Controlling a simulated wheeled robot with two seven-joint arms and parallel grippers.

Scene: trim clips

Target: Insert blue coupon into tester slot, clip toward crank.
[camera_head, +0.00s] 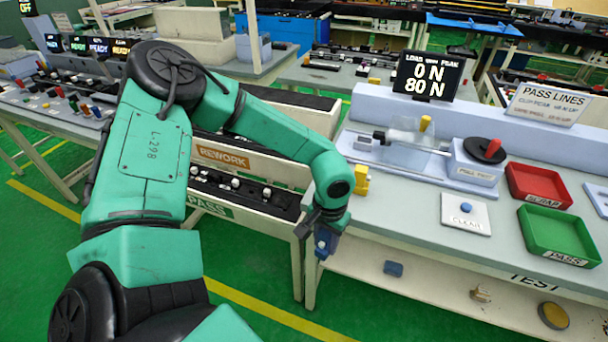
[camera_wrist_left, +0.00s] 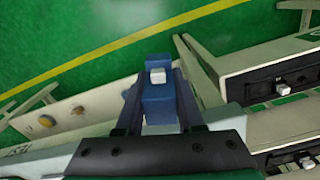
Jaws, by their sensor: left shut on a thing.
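A blue coupon (camera_head: 325,245) with a small white clip on its face is held in my left gripper (camera_head: 321,236), in front of the test table's left front corner. In the left wrist view the coupon (camera_wrist_left: 159,107) sits between the two fingers of the gripper (camera_wrist_left: 158,115), with the white clip (camera_wrist_left: 157,76) showing. The tester (camera_head: 410,150) stands on the test table, with a clear guard and a yellow knob. Its crank (camera_head: 487,150), a black disc with a red handle, is at the right end. The slot is not clearly visible. My right gripper is out of view.
A red scrap tray (camera_head: 539,203), a green pass tray (camera_head: 530,240) and a white clear-button pad (camera_head: 466,208) lie on the test table (camera_head: 400,215). A load display (camera_head: 428,75) reads 0 N, peak 80 N. The rework and pass rails (camera_head: 240,190) are left of the table.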

